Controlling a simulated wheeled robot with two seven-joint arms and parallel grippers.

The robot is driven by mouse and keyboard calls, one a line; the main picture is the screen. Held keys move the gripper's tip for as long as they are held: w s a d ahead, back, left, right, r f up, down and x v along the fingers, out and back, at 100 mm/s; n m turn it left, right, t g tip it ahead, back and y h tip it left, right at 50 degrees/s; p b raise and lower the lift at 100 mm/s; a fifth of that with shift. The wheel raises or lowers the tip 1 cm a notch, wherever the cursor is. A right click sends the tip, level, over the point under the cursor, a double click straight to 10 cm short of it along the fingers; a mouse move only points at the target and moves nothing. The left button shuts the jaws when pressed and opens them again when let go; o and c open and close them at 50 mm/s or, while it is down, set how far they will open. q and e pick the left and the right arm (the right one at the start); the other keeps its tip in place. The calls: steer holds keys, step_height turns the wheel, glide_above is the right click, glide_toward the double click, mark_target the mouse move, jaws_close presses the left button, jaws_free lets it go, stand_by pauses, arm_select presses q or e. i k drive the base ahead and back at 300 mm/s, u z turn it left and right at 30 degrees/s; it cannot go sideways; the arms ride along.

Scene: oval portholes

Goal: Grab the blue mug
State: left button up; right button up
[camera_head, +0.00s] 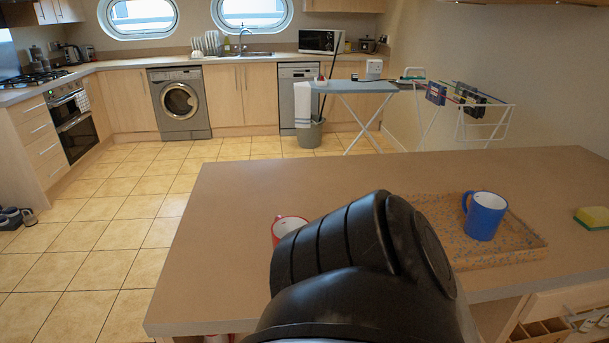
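The blue mug (484,217) stands upright on a speckled cork-like tray (522,246) on the counter, at the right of the head view. Its handle points to the left and its inside is white. A black rounded arm link of mine fills the lower middle of the view and covers the left part of the tray. No gripper fingers show, so I cannot see where either gripper is relative to the mug.
A red mug (287,228) stands on the counter (235,200), partly hidden behind my arm link. A yellow and green sponge (593,217) lies at the right edge. The counter behind the tray is clear. An ironing board (355,87) and drying rack (485,108) stand beyond.

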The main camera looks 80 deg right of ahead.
mark_target(486, 211)
steer(key=u, duration=0.2)
steer(key=k, duration=2)
steer(key=z, duration=0.9)
